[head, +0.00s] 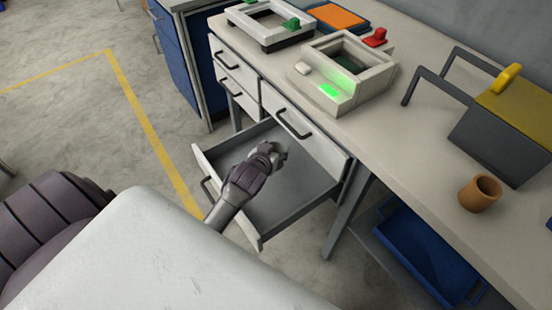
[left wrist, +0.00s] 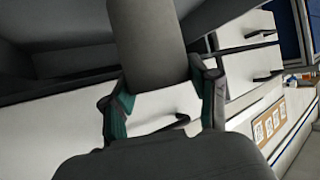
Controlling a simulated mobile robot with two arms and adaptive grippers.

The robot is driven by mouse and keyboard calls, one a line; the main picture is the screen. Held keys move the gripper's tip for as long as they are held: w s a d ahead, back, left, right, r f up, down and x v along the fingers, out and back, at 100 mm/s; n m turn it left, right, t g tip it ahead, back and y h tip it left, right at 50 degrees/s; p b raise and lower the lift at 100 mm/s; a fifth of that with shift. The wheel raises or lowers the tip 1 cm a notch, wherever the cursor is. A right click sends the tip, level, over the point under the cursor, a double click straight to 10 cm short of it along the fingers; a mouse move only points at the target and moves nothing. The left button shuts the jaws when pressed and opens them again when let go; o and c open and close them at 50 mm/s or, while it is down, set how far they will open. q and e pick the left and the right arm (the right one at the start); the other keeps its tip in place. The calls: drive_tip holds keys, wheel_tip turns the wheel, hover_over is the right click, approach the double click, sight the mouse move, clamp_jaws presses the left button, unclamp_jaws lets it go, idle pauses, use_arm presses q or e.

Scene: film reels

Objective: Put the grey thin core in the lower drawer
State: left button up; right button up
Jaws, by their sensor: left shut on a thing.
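The lower drawer (head: 298,198) is pulled open under the bench, and its bare grey floor shows. My left gripper (head: 270,152) is over the open drawer, toward its back left part. In the left wrist view my left gripper (left wrist: 163,106) has its teal-padded fingers shut on the grey thin core (left wrist: 148,42), a plain dark grey cylinder. In the head view the core is mostly hidden by the hand. I cannot tell whether it touches the drawer floor. My right gripper is not in view.
The closed upper drawer (head: 300,128) sits just above the open one. The bench top (head: 415,120) carries a device with a green light (head: 345,80), a brown cup (head: 480,194) and a grey box with a yellow top (head: 510,115). A blue tray (head: 425,255) lies below.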

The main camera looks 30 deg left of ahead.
use_arm(q)
wheel_tip(320, 180, down, 4)
drive_tip(key=shift+b, duration=0.35)
drive_tip(key=shift+w+d+f, duration=0.2)
drive_tip(key=shift+w+f, duration=0.2)
drive_tip(key=shift+f, duration=0.1)
drive_tip(key=shift+f, duration=0.15)
drive_tip(key=o, duration=1.2)
drive_tip(key=shift+c, duration=0.2)
